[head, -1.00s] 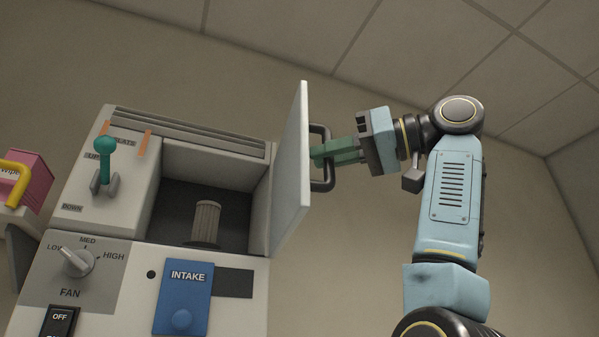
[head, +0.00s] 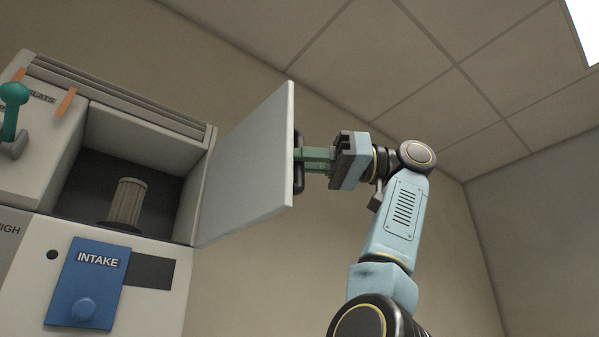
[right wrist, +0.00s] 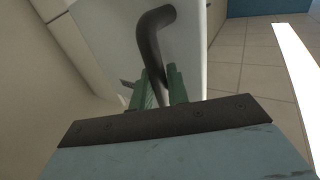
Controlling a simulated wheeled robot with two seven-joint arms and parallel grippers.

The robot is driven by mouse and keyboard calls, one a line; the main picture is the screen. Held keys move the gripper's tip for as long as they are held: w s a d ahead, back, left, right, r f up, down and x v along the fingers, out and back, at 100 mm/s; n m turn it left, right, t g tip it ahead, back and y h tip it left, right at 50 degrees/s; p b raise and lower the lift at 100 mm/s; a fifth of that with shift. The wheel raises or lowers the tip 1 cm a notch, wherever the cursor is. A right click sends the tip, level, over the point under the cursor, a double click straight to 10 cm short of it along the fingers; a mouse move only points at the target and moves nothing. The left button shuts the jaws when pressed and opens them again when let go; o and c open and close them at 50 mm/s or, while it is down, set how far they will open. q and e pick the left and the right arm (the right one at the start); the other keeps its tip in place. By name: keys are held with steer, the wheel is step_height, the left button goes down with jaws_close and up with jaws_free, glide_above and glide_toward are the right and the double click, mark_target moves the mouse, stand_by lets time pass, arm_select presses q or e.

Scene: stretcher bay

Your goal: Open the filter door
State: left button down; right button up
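The filter door (head: 248,165) is a flat grey panel, swung wide open on the right side of the filter compartment (head: 165,150). A grey ribbed filter cylinder (head: 127,200) stands inside the compartment. The door's dark handle (head: 298,178) is mostly hidden behind the door edge in the head view. My right gripper (head: 304,160) has its green fingers at the handle. In the right wrist view the black handle (right wrist: 150,45) runs down between the green fingers (right wrist: 161,88), which look closed around it. My left gripper is not in view.
A blue INTAKE panel (head: 85,283) is on the unit's front below the compartment. A teal lever (head: 13,108) stands at the upper left, by the SLATS label. The space to the right of the door, around my right arm, is clear up to the wall.

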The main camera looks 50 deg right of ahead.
steer(key=o, duration=0.3)
steer(key=shift+w+a, duration=0.15)
steer(key=shift+w, duration=0.05)
steer(key=shift+s, duration=0.1)
steer(key=shift+v, duration=6.7)
